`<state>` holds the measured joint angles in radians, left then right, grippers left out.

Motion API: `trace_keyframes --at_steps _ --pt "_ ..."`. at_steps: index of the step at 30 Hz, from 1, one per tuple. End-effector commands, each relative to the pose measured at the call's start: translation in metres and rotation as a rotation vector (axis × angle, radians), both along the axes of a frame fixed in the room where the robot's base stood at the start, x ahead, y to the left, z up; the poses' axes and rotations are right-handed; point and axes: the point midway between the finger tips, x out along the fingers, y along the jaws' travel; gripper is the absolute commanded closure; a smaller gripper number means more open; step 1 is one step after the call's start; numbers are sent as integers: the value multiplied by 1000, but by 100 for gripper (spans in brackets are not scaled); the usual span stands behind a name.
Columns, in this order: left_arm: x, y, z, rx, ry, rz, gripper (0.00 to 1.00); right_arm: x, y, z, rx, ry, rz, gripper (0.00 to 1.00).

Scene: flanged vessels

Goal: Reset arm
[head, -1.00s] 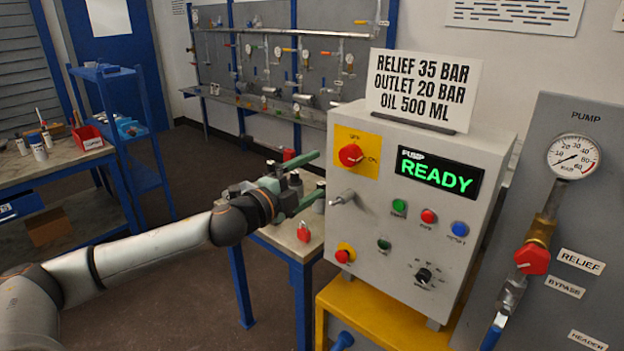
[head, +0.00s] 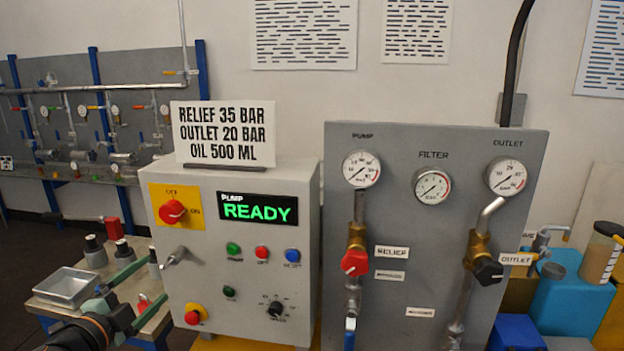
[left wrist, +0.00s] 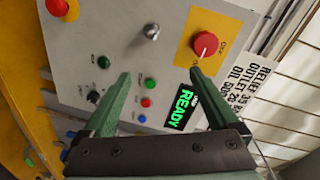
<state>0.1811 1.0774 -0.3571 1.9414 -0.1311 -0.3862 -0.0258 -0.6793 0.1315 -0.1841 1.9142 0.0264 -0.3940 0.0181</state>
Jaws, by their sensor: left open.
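My left gripper (head: 124,290) is at the lower left of the head view, in front of the left side of the grey pump control box (head: 180,270). Its two green fingers are spread with nothing between them. In the left wrist view the open fingers (left wrist: 158,95) point at the box's front panel, apart from it as far as I can tell. The panel shows a red rotary switch on a yellow plate (head: 172,211), a lit green READY display (head: 260,208), a metal lever (head: 175,256), several coloured buttons and a black knob (head: 276,309). My right gripper is not in view.
A small table (head: 150,325) left of the box holds a metal tray (head: 68,287) and dark-topped bottles. A grey gauge panel (head: 440,180) with valves stands to the right. A blue container (head: 575,300) is at the far right. A sign (head: 224,133) stands on the box.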

Motion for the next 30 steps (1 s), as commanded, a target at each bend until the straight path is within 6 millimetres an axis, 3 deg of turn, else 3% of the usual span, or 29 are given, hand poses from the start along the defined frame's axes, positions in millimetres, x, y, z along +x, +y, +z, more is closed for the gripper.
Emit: trace_keyframes --at_steps 1,6,12,15,18,21,24,30 --pt "-10 -15 -39 -85 65 -2 6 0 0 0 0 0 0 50" --pt "-60 -62 -151 -376 276 36 6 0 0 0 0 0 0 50" --pt "-149 -116 -258 -718 519 169 6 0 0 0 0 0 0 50" --pt "-196 -139 -295 -863 621 259 6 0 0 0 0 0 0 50" --pt "-235 -156 -319 -971 695 342 6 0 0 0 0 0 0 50" --pt "-260 -166 -332 -1041 740 402 6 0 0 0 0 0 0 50" --pt "-273 -171 -338 -1074 762 433 6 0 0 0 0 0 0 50" --pt "-276 -172 -340 -1080 767 440 6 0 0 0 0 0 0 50"
